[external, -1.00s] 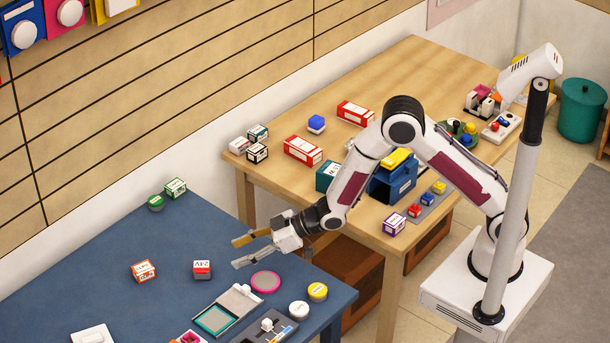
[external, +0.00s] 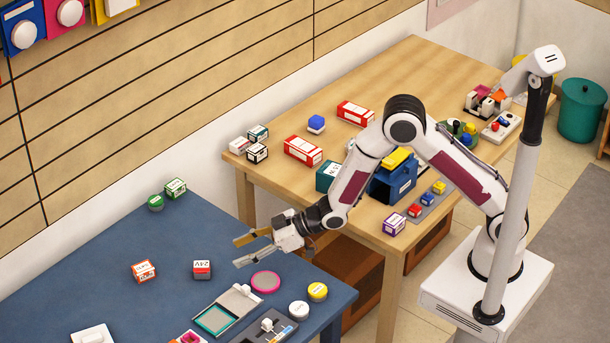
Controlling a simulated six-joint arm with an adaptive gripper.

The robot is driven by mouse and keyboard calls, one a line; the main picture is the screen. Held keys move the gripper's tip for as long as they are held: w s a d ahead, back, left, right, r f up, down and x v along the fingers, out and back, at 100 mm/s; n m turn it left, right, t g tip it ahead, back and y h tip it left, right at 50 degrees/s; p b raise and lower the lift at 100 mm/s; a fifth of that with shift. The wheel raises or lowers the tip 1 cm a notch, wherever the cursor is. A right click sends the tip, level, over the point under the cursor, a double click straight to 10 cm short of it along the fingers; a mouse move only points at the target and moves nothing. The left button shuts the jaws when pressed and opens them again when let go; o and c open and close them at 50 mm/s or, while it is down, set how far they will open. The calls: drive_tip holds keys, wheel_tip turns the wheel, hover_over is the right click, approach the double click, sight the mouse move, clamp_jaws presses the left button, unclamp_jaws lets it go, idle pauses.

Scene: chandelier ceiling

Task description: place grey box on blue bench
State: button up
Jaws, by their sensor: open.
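The blue bench (external: 100,250) fills the lower left. My gripper (external: 241,251) is open and empty above the right part of the blue bench, with its fingers pointing left. I cannot tell for sure which of these is the grey box. My gripper is apart from all of them.
The blue bench holds a red-and-white box (external: 202,269), an orange-marked box (external: 144,271), a pink ring (external: 265,281), an open case (external: 228,308) and round tins. Its left middle is mostly clear. The wooden table (external: 410,70) holds red boxes and a blue bin (external: 393,183).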

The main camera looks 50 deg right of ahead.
drive_tip(key=s+d+r+m+h, duration=0.2)
drive_tip(key=s+d+r+h, duration=0.1)
drive_tip(key=d+r, duration=0.8)
drive_tip(key=s+d+r+m+h, duration=0.3)
drive_tip(key=d+r, duration=0.5)
drive_tip(key=d, duration=0.7)
drive_tip(key=s+d+r+m+g, duration=0.1)
drive_tip(key=s+d, duration=0.3)
drive_tip(key=s, duration=0.5)
drive_tip(key=s+d+r+m+g+h, duration=0.1)
drive_tip(key=s+d, duration=0.4)
drive_tip(key=s, duration=0.4)
drive_tip(key=s+d+r+m+g+h, duration=0.1)
drive_tip(key=s+d, duration=0.4)
drive_tip(key=s, duration=0.4)
drive_tip(key=shift+s+m, duration=0.25)
drive_tip(key=shift+m, duration=0.15)
